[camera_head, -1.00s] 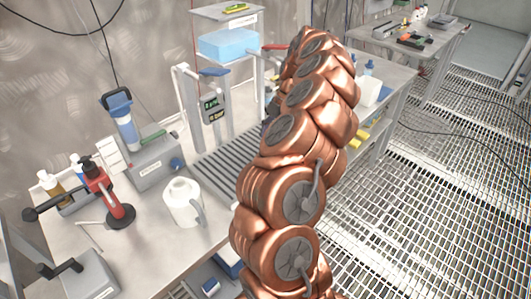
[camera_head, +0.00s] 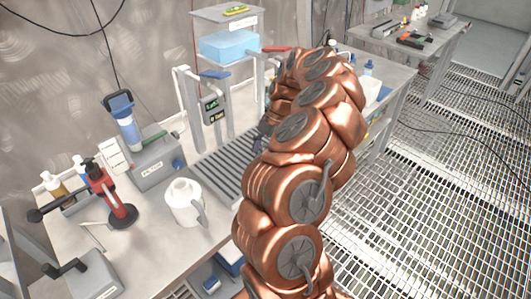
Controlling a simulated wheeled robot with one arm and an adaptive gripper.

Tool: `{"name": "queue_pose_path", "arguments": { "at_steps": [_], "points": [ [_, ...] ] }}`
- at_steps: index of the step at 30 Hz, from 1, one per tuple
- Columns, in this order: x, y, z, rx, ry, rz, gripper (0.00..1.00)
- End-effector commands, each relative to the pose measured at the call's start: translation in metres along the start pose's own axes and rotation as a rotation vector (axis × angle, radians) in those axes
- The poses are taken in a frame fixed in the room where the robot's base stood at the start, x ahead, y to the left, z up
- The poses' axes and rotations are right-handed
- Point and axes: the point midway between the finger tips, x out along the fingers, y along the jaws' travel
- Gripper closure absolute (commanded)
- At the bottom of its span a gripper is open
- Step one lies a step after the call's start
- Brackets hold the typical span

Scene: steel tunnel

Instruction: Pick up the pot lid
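I cannot make out a separate pot lid. A white pot or jug (camera_head: 184,202) with a side handle stands upright on the near workbench, left of my arm. Its top is small in the picture, and I cannot tell whether a lid sits on it. My copper-coloured arm rises through the middle and bends over at the top. A dark part beside the arm, over the ribbed surface, seems to be my gripper (camera_head: 263,135). The arm mostly hides it, and its fingers and anything in them cannot be made out.
A red stand (camera_head: 110,195), bottles (camera_head: 55,187) and a grey device with a blue-topped cylinder (camera_head: 127,130) crowd the bench's left. A ribbed conveyor (camera_head: 225,165) lies behind the pot. A shelf holds a blue box (camera_head: 228,46). Grating floor (camera_head: 440,190) is open at right.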

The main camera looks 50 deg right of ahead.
Motion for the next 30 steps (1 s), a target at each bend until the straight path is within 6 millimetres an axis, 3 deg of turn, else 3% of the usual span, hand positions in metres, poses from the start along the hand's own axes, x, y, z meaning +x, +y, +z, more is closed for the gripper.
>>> {"name": "queue_pose_path", "arguments": {
  "at_steps": [5, 24, 30],
  "points": [
    [0.0001, 0.0, 0.0002, 0.0, 0.0, 0.0, 0.29],
    [0.0005, -0.0002, 0.0001, 0.0, 0.001, -0.001, 0.94],
    [0.0007, -0.0003, 0.0001, 0.0, 0.001, -0.001, 0.94]
  ]
}}
